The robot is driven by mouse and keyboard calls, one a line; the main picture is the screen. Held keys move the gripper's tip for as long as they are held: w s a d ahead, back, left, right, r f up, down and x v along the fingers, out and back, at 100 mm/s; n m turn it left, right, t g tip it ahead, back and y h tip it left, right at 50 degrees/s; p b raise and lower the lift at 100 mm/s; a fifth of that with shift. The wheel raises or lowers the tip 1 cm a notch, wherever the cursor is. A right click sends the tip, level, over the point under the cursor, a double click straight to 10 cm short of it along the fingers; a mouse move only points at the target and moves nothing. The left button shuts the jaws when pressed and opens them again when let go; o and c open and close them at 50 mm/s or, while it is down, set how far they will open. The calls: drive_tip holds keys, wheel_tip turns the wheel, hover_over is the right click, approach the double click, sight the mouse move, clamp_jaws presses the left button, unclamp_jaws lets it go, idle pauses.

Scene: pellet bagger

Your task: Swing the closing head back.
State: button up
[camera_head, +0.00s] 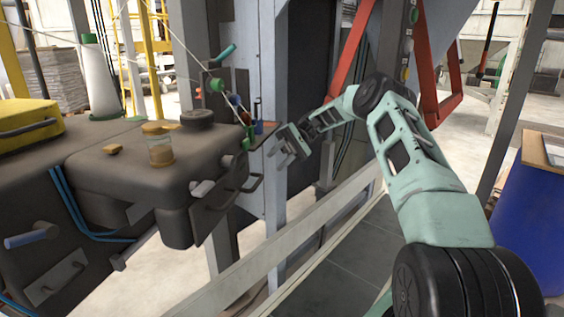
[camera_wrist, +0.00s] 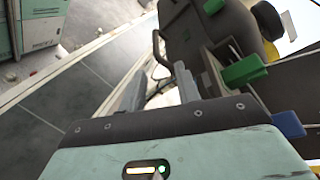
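The closing head appears to be the dark grey-brown housing (camera_head: 115,175) at the left of the head view, with a bent bar handle (camera_head: 248,190) on its right end. In the wrist view, the dark housing (camera_wrist: 200,40) fills the upper middle, with a thin bar handle (camera_wrist: 157,50) beyond my fingertips. My gripper (camera_head: 284,150) is just right of the housing's end and slightly above the handle. In the wrist view my gripper (camera_wrist: 160,75) has its two fingers apart with nothing clearly held. Whether the handle lies between the fingers or past them I cannot tell.
A small jar (camera_head: 159,150) of tan pellets stands on the housing. A green lever (camera_wrist: 243,70) and a blue one (camera_wrist: 288,125) stick out close beside my gripper. A pale rail (camera_head: 300,250) runs below my arm. A blue drum (camera_head: 530,215) stands at right.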

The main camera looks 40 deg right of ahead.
drive_tip(key=shift+v, duration=0.85)
drive_tip(key=shift+s+f, duration=0.1)
